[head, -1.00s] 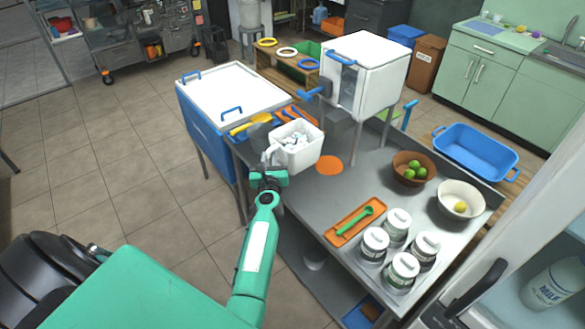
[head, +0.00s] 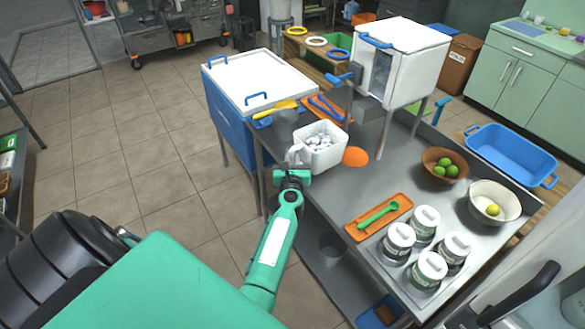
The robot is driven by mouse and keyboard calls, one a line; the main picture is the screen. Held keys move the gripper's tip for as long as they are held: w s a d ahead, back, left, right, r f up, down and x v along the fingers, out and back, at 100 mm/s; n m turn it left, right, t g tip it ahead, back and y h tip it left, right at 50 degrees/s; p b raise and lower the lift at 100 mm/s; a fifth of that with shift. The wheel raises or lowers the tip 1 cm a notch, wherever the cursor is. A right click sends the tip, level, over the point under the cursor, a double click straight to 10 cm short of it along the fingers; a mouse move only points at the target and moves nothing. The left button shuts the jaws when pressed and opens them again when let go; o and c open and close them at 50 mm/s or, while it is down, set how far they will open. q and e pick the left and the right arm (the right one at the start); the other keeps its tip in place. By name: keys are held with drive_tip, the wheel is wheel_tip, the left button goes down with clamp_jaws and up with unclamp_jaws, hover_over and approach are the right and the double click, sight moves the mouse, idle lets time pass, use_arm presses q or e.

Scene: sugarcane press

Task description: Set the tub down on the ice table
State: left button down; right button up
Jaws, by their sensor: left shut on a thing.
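The tub (head: 322,158) is a small white square container filled with pale ice pieces. It is upright over the left part of the grey metal table (head: 335,197), by a grey cup (head: 285,125). My left gripper (head: 293,174) is shut on the tub's near left side, where a handle shows. I cannot tell whether the tub's base touches the tabletop. My right gripper is not in view.
An orange disc (head: 356,157) lies right of the tub. A white press box (head: 417,68) on legs stands behind. An orange tray (head: 379,217), several lidded jars (head: 430,268) and two bowls (head: 444,158) occupy the right side. A white-lidded blue chest (head: 233,133) adjoins at left.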

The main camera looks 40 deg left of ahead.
use_arm(q)
drive_tip(key=shift+f+b, duration=1.15)
drive_tip(key=shift+f, duration=0.35)
drive_tip(key=shift+f, duration=0.1)
drive_tip(key=c, duration=1.4)
unclamp_jaws()
drive_tip(key=shift+f, duration=0.1)
drive_tip(key=shift+o, duration=0.2)
drive_tip(key=shift+r, duration=0.2)
drive_tip(key=v, duration=0.7)
drive_tip(key=shift+s+d, duration=0.2)
drive_tip(key=shift+s, duration=0.05)
